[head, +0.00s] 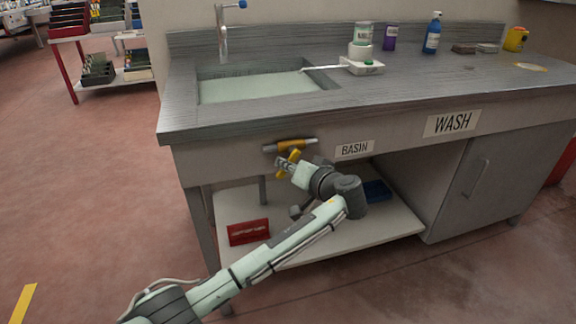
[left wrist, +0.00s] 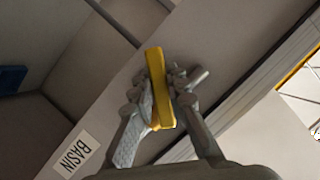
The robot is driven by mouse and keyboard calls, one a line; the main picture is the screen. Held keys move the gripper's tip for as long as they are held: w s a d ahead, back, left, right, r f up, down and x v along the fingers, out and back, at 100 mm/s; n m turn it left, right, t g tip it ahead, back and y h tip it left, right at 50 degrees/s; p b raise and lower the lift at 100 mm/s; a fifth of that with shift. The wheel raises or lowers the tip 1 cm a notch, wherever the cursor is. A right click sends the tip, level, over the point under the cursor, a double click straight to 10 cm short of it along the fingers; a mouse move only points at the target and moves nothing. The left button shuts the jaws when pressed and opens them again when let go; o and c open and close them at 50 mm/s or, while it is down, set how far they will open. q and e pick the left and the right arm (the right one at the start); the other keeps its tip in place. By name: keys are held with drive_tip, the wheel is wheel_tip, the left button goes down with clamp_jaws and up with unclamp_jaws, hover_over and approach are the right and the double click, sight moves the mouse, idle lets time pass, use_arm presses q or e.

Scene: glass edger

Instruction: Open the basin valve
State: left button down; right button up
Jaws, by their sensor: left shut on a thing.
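The basin valve (head: 290,145) sits on the front panel of the wash counter, below the sink and left of the BASIN label (head: 355,149). It has an orange-brown horizontal body, and a yellow lever (left wrist: 158,85) shows in the left wrist view. My left gripper (head: 287,162) reaches up to the valve from below right. Its two fingers close on the yellow lever from both sides, and the lever's end sticks out past the fingertips. The fingers partly hide the lever in the head view. My right gripper is in neither view.
The sink (head: 258,90) holds pale water under a faucet (head: 222,35). A blue spray bottle (head: 432,35) and a small white device (head: 362,66) stand on the counter. Below, a shelf (head: 380,235) carries a red box (head: 248,232) and a blue tray (head: 377,191).

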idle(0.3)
use_arm(q)
drive_tip(key=c, duration=1.5)
unclamp_jaws()
drive_tip(key=v, duration=1.2)
